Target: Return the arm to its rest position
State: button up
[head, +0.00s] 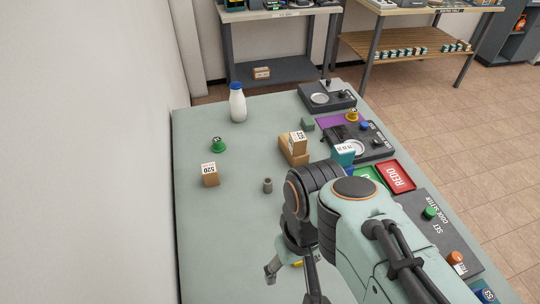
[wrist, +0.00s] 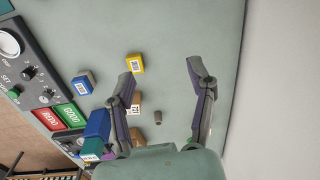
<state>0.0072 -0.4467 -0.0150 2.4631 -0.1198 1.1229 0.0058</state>
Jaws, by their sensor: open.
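My gripper (wrist: 162,78) is open and empty in the wrist view, its two fingers spread wide above the pale green table (wrist: 205,30). In the head view my arm reaches in from the lower right, and one finger of my gripper (head: 272,270) shows over the near part of the table. The other finger is mostly hidden by my arm. A small grey cylinder (head: 267,185) stands on the table beyond the gripper. It also shows between the fingers in the wrist view (wrist: 158,117), apart from both.
A white bottle with a blue cap (head: 237,104), a green knob-like piece (head: 218,145) and small boxes (head: 210,176) stand on the table. Control panels (head: 358,142) and a red tray (head: 397,176) line the right edge. A yellow box (wrist: 135,64) lies near the fingers. A wall borders the left.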

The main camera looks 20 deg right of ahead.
jog(key=s, duration=0.1)
jog(key=s+f, duration=0.1)
jog(key=s, duration=0.1)
jog(key=shift+s+a, duration=0.1)
jog(key=shift+a, duration=0.05)
dwell(1.1)
